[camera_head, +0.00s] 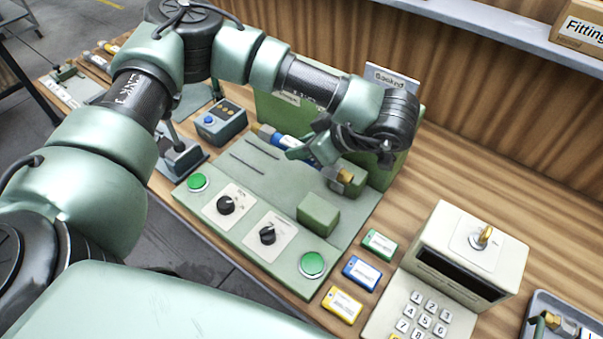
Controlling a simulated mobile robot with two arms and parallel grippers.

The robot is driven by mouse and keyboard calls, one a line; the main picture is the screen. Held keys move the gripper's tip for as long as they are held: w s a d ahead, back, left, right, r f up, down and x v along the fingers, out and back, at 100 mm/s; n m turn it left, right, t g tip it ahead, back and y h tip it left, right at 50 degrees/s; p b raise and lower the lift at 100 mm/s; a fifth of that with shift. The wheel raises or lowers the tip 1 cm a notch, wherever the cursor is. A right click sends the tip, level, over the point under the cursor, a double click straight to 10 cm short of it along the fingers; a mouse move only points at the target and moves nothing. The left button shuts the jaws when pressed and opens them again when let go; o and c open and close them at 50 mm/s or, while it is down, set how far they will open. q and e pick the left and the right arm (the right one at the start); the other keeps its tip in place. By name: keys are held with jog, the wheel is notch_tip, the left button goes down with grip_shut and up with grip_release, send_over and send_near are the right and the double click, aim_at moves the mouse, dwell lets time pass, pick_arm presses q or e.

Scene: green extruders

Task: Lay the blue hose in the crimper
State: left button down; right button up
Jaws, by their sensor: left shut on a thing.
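The blue hose (284,139) has brass-coloured end fittings and lies roughly level over the green crimper (261,175). Its right end is close to the green block at the crimper's right side; I cannot tell whether it rests in it. My left gripper (306,153) comes down from above and is shut on the blue hose near its middle. The wrist partly hides the hose and the crimper's back. The crimper's front panel has two black knobs and two green buttons. My right gripper does not show.
Green, blue and yellow tags (361,273) lie right of the crimper. A cream keypad device (463,255) stands beyond them, with a tray of fittings (560,318) at the lower right. A small blue-button box (221,121) stands left. Bare wood (480,160) is free at the right.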

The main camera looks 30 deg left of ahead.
pick_arm(q)
notch_tip(320, 180, down, 5)
jog(key=shift+r, duration=0.15)
notch_tip(320, 180, down, 4)
jog(key=shift+f+p, duration=0.2)
jog(key=shift+p, duration=0.4)
jog(key=shift+f, duration=0.3)
jog(key=c, duration=1.6)
grip_release()
jog(key=shift+f, duration=0.1)
jog(key=o, duration=0.5)
jog(key=shift+c, duration=0.2)
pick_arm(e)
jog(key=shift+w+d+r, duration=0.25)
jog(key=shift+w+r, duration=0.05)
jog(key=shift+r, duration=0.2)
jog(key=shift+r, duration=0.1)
